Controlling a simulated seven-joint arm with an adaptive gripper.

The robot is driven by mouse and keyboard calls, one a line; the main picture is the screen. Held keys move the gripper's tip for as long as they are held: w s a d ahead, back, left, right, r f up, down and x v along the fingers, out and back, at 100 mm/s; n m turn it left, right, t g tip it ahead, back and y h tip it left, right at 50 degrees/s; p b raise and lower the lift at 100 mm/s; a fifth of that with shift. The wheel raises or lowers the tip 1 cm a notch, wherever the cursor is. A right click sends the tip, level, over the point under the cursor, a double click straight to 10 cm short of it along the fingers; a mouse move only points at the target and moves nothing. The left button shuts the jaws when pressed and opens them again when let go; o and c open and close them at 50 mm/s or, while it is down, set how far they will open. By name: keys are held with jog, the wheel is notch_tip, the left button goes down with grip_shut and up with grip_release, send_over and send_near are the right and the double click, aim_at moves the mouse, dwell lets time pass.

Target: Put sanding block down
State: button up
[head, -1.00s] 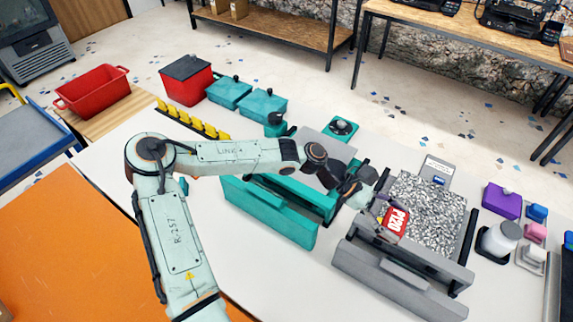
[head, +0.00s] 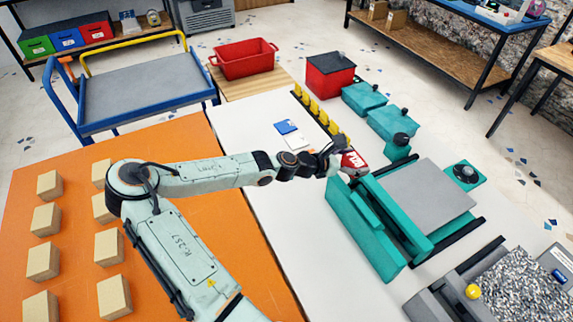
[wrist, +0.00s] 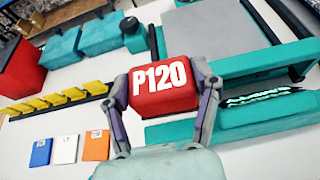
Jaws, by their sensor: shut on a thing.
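The sanding block is red with a white "P120" label (wrist: 160,84). It sits between the two fingers of my gripper (wrist: 165,100) in the wrist view, and the fingers are shut on it. The block's underside is hidden.
A row of yellow holders (head: 318,112) stands left of the teal boxes (head: 390,122). Orange, white and blue cards (wrist: 66,149) lie near it. A red lidded bin (head: 330,76) and red tub (head: 245,60) are farther back. A grey machine (head: 450,300) is at lower right.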

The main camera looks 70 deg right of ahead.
jog(key=w+a+f+n+t+h, duration=0.15)
jog(key=w+a+n+t, duration=0.35)
jog(key=w, duration=1)
jog(key=w+a+n+t+h, duration=0.3)
jog(key=w+a+n+t, duration=0.2)
jog(key=w, duration=1.1)
jog(key=w+a+n+t+y, duration=0.2)
jog(key=w+a+n+t, duration=0.25)
jog(key=w+a, duration=0.75)
jog(key=shift+m+h, duration=0.25)
jog(key=w+d+f, duration=0.2)
jog(key=w+f, duration=0.1)
jog(key=w+d+f, duration=0.1)
jog(key=w+f, duration=0.2)
jog(key=w+d+f, duration=0.2)
jog(key=w+f, duration=0.1)
jog(key=shift+w+d+f, duration=0.25)
jog(key=shift+w+d, duration=0.1)
jog(key=shift+w+d+f, duration=0.1)
jog(key=shift+w+f, duration=0.05)
jog(key=shift+f, duration=0.05)
jog(key=shift+w+f, duration=0.1)
jog(key=shift+f, duration=1.6)
jog(key=shift+f, duration=0.15)
